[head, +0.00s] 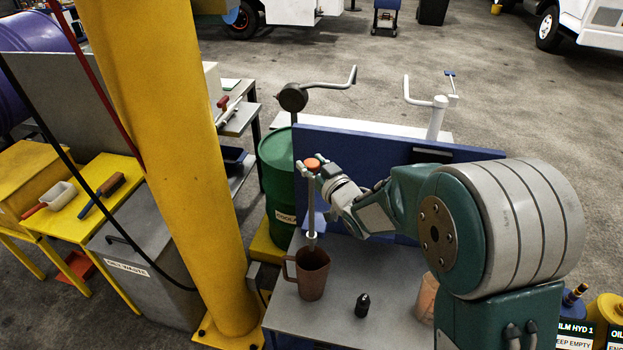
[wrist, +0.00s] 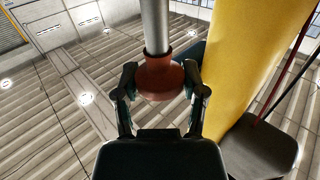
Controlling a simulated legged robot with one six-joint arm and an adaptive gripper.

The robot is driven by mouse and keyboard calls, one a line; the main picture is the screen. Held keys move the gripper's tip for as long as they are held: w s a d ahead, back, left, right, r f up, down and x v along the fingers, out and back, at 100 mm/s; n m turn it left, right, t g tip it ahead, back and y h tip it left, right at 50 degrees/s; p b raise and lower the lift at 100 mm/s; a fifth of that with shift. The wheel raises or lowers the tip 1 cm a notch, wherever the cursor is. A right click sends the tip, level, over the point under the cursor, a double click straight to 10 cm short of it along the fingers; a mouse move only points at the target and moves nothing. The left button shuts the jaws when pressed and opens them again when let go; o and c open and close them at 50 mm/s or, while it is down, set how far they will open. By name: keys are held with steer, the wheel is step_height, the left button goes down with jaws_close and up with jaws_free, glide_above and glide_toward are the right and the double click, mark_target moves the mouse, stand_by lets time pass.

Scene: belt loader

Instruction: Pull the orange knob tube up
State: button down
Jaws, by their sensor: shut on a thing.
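The orange knob (head: 312,163) sits on top of a thin, upright grey tube (head: 311,212). My gripper (head: 314,172) is shut on the knob, with its fingers on either side of it. In the wrist view the knob (wrist: 160,78) shows reddish between the two fingers (wrist: 160,94), and the grey tube (wrist: 155,25) runs away from it. The tube's lower end is at the mouth of a brown mug (head: 312,278) on the grey table. I cannot tell how far it reaches inside.
A black bottle (head: 363,305) and an orange-pink cup (head: 427,298) stand on the grey table (head: 335,318). A blue panel (head: 375,150) rises behind. A yellow post (head: 165,130) and a green drum (head: 277,180) stand to the left.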

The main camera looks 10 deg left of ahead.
steer(key=shift+w+r, duration=0.1)
steer(key=shift+r, duration=0.35)
steer(key=shift+a, duration=0.1)
steer(key=shift+c, duration=0.8)
jaws_free()
steer(key=shift+f, duration=0.1)
steer(key=v, duration=1.2)
